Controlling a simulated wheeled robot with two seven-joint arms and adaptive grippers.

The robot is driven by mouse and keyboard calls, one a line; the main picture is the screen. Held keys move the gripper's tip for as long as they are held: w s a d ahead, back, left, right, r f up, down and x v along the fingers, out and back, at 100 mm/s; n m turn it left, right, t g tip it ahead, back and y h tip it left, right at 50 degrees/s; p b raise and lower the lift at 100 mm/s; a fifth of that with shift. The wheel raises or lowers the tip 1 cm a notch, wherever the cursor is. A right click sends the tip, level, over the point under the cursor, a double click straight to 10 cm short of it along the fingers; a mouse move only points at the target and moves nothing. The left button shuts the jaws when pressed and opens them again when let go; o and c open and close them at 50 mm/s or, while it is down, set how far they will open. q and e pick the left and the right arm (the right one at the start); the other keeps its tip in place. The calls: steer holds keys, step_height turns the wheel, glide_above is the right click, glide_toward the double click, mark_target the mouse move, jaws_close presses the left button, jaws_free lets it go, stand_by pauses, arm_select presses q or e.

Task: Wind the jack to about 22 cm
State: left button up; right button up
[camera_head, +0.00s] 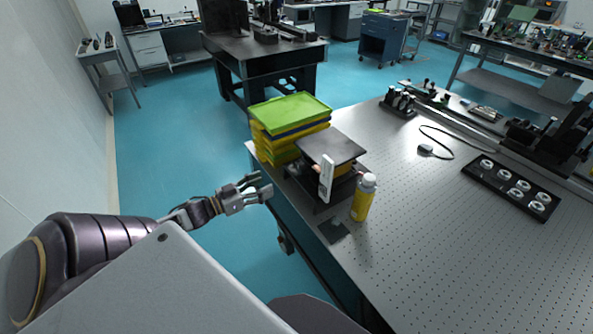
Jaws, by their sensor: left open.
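The jack (333,145) stands near the left corner of the optical table, with a dark flat top plate raised above its base. A white upright piece with markings (326,179), like a scale, stands at its front. A small copper-coloured part shows beside that piece; the jack's knob cannot be made out clearly. My left gripper (262,190) is open and empty, off the table's left edge, to the left of the jack and apart from it. My right gripper is not in view.
Stacked green and yellow trays (290,112) stand directly behind the jack. A yellow bottle with a white cap (362,200) stands close at its right front. A dark flat pad (333,230) lies in front. The perforated tabletop (440,240) is clear farther right, before a black holder of round optics (512,187).

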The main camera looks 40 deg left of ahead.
arm_select(q)
steer(key=shift+s+d+r+n, duration=0.1)
steer(key=shift+d+r+n, duration=0.1)
steer(key=shift+n, duration=0.5)
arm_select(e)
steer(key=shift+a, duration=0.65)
arm_select(q)
steer(key=shift+d, duration=0.1)
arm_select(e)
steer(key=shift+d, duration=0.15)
